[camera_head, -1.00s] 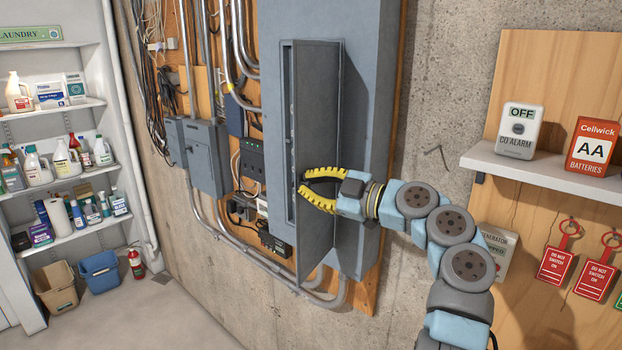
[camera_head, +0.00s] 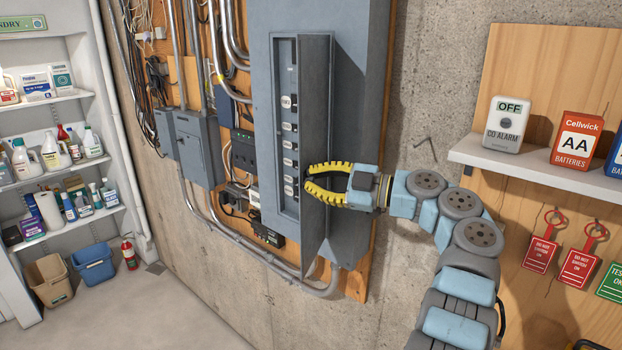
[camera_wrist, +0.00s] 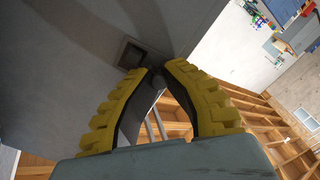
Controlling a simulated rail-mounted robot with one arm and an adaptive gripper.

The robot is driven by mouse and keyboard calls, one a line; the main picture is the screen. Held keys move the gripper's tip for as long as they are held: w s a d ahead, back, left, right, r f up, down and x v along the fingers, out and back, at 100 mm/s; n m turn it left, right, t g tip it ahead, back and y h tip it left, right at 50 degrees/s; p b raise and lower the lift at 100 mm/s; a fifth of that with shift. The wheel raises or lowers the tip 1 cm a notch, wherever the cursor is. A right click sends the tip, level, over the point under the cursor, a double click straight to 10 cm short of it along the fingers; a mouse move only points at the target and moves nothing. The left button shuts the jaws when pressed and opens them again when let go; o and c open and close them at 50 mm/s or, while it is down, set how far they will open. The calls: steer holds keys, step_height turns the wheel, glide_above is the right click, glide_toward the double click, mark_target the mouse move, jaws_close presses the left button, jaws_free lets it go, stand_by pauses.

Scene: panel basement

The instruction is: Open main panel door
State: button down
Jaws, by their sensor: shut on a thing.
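The main panel (camera_head: 355,75) is a tall grey metal box on the concrete wall. Its narrow door (camera_head: 316,120) is swung well out to the right, and the column of breakers (camera_head: 290,145) inside shows. My gripper (camera_head: 308,184) has yellow fingers shut on the free edge of the door, at mid-height. In the wrist view, the fingertips (camera_wrist: 158,72) meet around a small part of the door beside a dark recessed latch (camera_wrist: 132,54). The exact contact is partly hidden by the fingers.
A smaller grey box (camera_head: 197,150) and conduits (camera_head: 230,235) are left of the panel. At right, a white shelf (camera_head: 480,152) holds a CO alarm (camera_head: 506,125) and a battery box (camera_head: 577,140). Red tags (camera_head: 541,254) hang below.

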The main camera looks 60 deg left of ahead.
stand_by(0.4)
steer(key=c, duration=1)
jaws_free()
steer(key=shift+c, duration=0.2)
steer(key=shift+f, duration=0.1)
